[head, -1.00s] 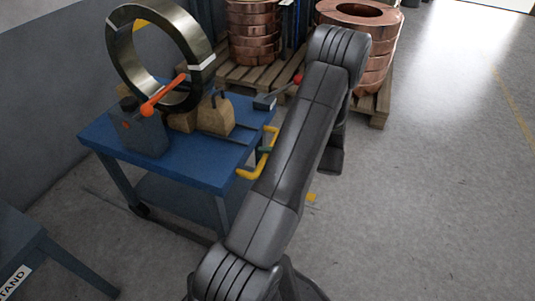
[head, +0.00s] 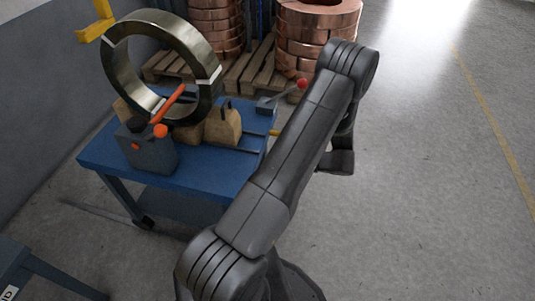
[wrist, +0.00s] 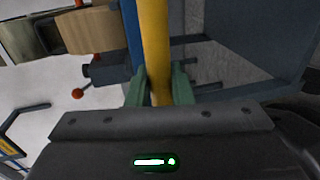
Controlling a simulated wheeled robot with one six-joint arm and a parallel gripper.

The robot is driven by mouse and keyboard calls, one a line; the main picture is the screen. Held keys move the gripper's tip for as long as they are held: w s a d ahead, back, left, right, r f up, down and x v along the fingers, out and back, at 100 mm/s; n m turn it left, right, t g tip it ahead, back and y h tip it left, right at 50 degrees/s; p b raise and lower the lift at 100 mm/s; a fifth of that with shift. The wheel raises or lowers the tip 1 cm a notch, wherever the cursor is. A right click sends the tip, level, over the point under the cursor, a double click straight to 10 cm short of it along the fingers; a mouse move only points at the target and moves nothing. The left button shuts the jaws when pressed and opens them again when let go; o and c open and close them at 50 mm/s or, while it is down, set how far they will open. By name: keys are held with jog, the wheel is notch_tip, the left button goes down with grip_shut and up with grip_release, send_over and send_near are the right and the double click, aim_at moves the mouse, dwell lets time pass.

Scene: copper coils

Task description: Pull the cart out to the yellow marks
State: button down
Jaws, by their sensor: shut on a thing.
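The blue cart (head: 105,158) stands left of my arm in the head view. A large steel ring (head: 210,95), wooden blocks (head: 222,126) and a grey box with an orange handle (head: 150,155) are on it. A bit of its yellow handle (head: 273,133) shows at the right edge; my arm hides the rest. In the wrist view the yellow handle (wrist: 155,45) runs between the green fingertips of my gripper (wrist: 160,90), which is shut on it.
Copper coils (head: 318,20) stand on wooden pallets (head: 243,75) behind the cart. A grey wall (head: 40,90) runs along the left. A blue-grey stand (head: 50,278) is at the lower left. The floor on the right (head: 430,180) is clear, with a yellow line (head: 485,110).

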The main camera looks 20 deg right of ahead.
jog(key=shift+f+p+v, duration=0.15)
jog(key=shift+v, duration=0.6)
jog(key=shift+f+p+v, duration=0.15)
jog(key=shift+v, duration=0.65)
jog(key=shift+d, duration=0.1)
jog(key=c, duration=1.3)
grip_release()
jog(key=shift+s+d, duration=0.15)
jog(key=shift+d, duration=0.05)
jog(key=p+v, duration=0.2)
jog(key=v, duration=1.1)
jog(key=shift+s+d, duration=0.25)
jog(key=b+x, duration=0.2)
jog(key=x, duration=1.2)
jog(key=shift+w+r, duration=0.1)
jog(key=shift+w, duration=0.05)
